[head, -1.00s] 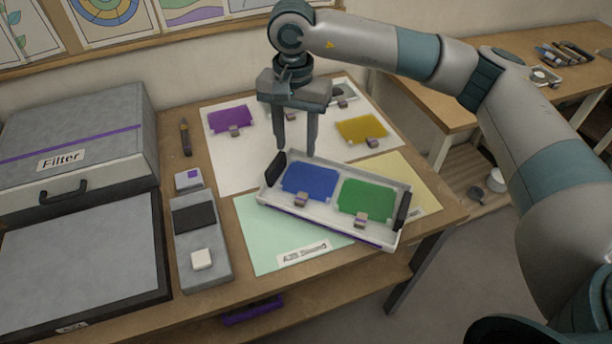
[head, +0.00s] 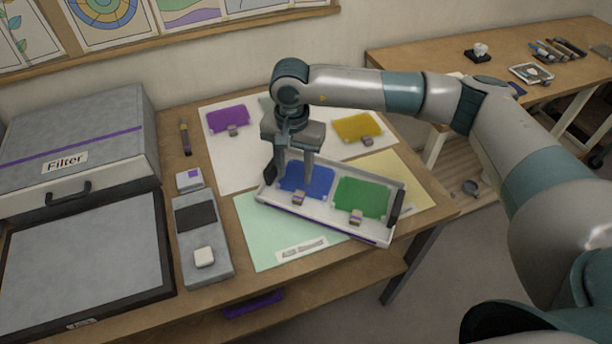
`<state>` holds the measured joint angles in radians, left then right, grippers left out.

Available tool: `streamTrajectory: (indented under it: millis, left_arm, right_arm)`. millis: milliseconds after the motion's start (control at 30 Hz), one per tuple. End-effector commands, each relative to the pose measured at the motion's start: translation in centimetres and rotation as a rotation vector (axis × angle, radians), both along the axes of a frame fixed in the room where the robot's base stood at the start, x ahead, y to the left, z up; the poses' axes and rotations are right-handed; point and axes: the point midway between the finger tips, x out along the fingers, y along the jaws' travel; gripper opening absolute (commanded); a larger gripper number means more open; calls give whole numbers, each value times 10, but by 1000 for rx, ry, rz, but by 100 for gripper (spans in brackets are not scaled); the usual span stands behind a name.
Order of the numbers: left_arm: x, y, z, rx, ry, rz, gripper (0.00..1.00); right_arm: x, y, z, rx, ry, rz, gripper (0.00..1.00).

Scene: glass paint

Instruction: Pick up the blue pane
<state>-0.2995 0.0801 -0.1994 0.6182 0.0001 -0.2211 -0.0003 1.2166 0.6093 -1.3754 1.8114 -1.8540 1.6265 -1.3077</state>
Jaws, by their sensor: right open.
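The blue pane (head: 318,184) lies in the left half of a white tray (head: 322,222) with black end handles, beside a green pane (head: 362,197). A small clip-like block (head: 299,198) sits at the blue pane's front edge. My right gripper (head: 294,182) points down over the left part of the blue pane, with its fingers apart and nothing seen between them. The fingers hide part of the pane; I cannot tell whether the tips touch it. My left gripper is not in view.
A purple pane (head: 228,118) and a yellow pane (head: 357,127) lie on the white sheet behind the tray. A grey Filter box (head: 75,140), a dark-framed panel (head: 80,255) and a small grey device (head: 202,245) stand to the left. Mint paper (head: 262,240) lies in front.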

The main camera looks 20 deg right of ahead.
Motion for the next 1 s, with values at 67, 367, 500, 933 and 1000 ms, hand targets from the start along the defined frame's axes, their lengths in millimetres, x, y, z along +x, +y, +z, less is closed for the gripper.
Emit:
streamTrajectory:
  millis: [67,367,500,933,1000]
  left_arm:
    - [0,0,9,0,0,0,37]
    - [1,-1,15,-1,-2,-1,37]
    - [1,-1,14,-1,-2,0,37]
    - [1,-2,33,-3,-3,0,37]
    - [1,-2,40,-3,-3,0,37]
  right_arm:
    - [-1,0,-10,-1,3,-1,42]
    - [0,0,-34,0,0,0,42]
    - [0,0,-35,0,0,0,42]
    - [-6,-3,-49,-1,3,-1,42]
    - [-7,-4,-56,0,3,-1,42]
